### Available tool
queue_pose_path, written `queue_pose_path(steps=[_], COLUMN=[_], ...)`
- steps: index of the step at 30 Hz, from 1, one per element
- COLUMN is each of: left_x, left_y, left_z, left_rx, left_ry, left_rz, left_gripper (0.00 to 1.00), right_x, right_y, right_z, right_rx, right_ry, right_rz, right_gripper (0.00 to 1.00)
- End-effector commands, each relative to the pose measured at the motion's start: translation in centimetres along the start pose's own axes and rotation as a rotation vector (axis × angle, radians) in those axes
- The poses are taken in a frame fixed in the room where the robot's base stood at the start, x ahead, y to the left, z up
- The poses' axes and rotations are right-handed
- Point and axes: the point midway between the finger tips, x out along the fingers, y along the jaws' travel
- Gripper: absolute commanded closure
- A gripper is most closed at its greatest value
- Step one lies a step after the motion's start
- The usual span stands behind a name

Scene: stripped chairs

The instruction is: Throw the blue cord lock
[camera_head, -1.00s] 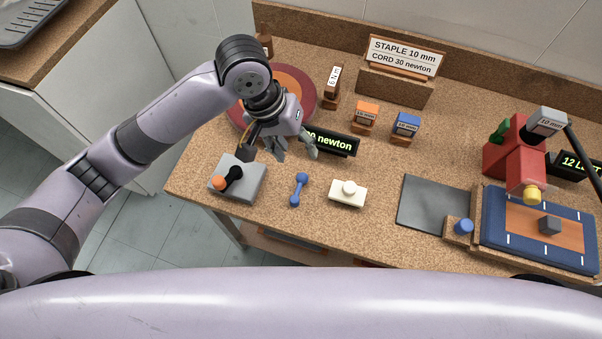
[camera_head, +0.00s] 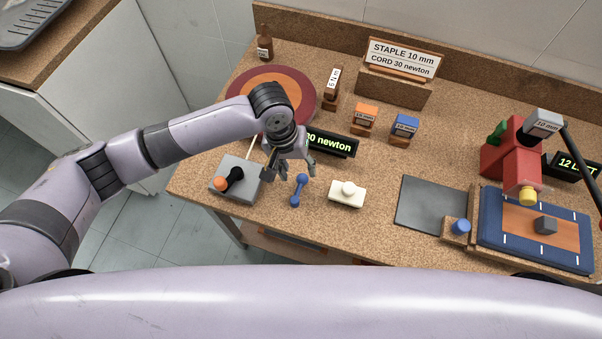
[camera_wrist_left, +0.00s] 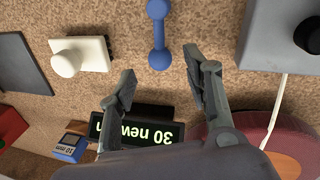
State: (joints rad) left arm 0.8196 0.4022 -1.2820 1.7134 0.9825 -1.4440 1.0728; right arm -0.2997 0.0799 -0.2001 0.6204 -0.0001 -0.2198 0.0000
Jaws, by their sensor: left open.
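The blue cord lock (camera_head: 298,191) looks like a small dumbbell-shaped bar with two round ends, on the cork bench top between a grey box and a white block. My left gripper (camera_head: 290,175) is open and empty just above and behind it, pointing down. In the left wrist view the cord lock (camera_wrist_left: 158,32) stands at the top middle, its near round end close to the gap between the open fingertips (camera_wrist_left: 160,66). The fingers do not appear to touch it. My right gripper is not in view.
A grey box (camera_head: 246,189) with a black lever and orange knob sits left. A white block (camera_head: 346,200) with a round knob sits right. A display (camera_head: 331,143) reads "30 newton" behind. A dark mat (camera_head: 432,206), blue-orange pad (camera_head: 500,247) and red stand (camera_head: 518,165) lie further right.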

Motion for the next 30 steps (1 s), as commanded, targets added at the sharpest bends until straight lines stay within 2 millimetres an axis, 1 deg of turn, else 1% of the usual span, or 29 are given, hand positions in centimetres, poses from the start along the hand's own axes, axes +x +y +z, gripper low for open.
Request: queue_pose_path(steps=[1,3,6,9,13,20,30], left_x=[1.0,2.1,3.4,4.2,4.7,4.8,4.7], left_y=[0.1,0.0,0.1,0.1,0.0,0.0,0.0], left_z=[0.0,0.1,0.0,0.0,0.0,0.0,0.0], left_rx=[0.000,0.001,0.000,0.001,0.001,0.001,0.001], left_ry=[-0.002,-0.002,-0.001,0.001,0.001,0.001,0.001], left_rz=[0.000,-0.001,0.000,0.001,0.000,0.001,0.001], left_gripper=[0.54,0.54,0.54,0.54,0.54,0.54,0.77], right_x=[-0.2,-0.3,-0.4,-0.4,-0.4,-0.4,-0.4], right_y=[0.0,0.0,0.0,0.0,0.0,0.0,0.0], right_z=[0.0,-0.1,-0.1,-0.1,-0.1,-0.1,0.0], right_rx=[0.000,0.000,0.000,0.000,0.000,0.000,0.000], right_ry=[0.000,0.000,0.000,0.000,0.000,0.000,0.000], right_rz=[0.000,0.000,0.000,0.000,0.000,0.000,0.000], right_gripper=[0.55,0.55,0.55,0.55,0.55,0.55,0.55])
